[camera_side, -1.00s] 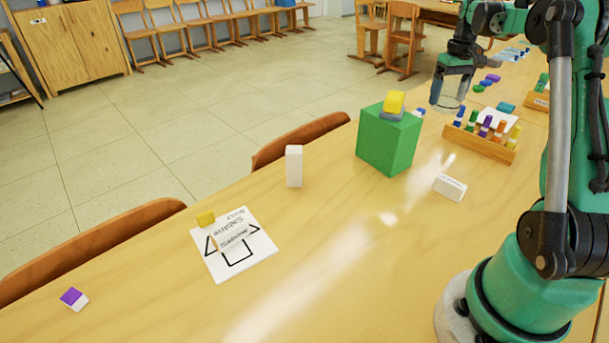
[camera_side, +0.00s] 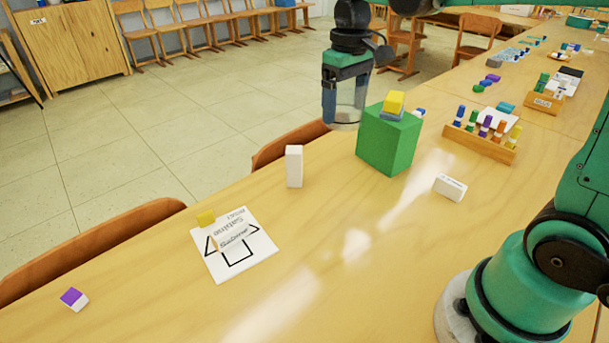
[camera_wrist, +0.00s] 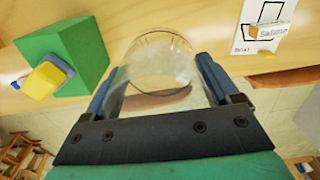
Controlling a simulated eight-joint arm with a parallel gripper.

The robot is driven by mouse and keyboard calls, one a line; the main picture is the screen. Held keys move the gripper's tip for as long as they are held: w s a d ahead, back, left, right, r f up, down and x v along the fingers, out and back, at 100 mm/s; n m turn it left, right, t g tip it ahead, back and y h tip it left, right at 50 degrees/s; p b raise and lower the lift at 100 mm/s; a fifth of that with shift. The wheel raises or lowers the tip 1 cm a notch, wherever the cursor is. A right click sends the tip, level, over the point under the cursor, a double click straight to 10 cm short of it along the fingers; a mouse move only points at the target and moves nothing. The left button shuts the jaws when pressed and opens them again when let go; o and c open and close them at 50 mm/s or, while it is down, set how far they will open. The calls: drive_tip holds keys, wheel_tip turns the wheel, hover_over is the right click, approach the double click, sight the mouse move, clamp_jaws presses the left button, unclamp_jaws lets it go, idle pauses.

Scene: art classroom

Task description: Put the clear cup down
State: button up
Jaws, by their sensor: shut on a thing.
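The clear cup (camera_side: 345,104) is a transparent cylinder held between the two blue fingers of my gripper (camera_side: 345,90). It hangs in the air near the table's far edge, just left of the green block in the side view. In the wrist view the cup (camera_wrist: 160,75) fills the space between the fingers of my gripper (camera_wrist: 155,88), one on each side of its wall. The cup looks empty, and the table and a chair show through it.
The green block (camera_side: 385,146) carries a yellow piece (camera_side: 394,102) on top. A white upright block (camera_side: 294,166), a marked sheet (camera_side: 234,256) and a small white box (camera_side: 450,187) stand or lie on the table (camera_side: 330,270). A peg rack (camera_side: 478,145) is at right. The table's middle front is bare.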

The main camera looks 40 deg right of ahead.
drive_tip(key=a+n, duration=0.1)
drive_tip(key=a, duration=0.6)
wheel_tip(320, 180, up, 3)
drive_tip(key=n, duration=1.8)
hover_over(295, 328)
wheel_tip(295, 328, down, 19)
drive_tip(key=shift+f, duration=0.1)
drive_tip(key=o, duration=1)
drive_tip(key=shift+f, duration=0.1)
drive_tip(key=shift+o, duration=0.2)
